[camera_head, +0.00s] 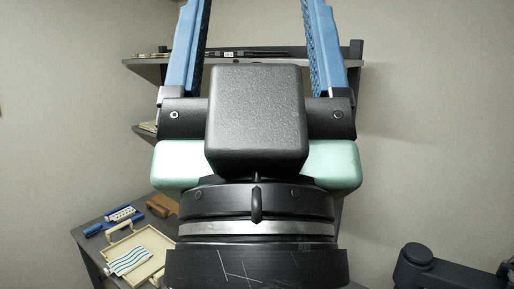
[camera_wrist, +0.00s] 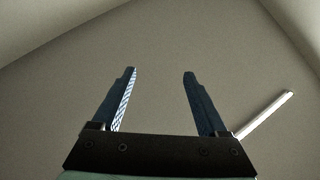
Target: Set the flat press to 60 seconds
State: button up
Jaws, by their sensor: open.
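My gripper (camera_head: 254,20) fills the middle of the head view, pointing up, with its two blue fingers wide apart and nothing between them. It also shows open in the wrist view (camera_wrist: 160,75), against a bare wall and ceiling. I cannot make out the flat press or its time setting in either view. My gripper and wrist hide much of the middle of the head view.
A dark table (camera_head: 88,237) stands at the lower left, holding a light tray (camera_head: 157,236) with a striped cloth (camera_head: 130,261) and blue items (camera_head: 93,230). A shelf (camera_head: 147,71) runs behind my gripper. A white bar (camera_wrist: 265,113) shows in the wrist view.

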grip_shut()
dwell(1.4)
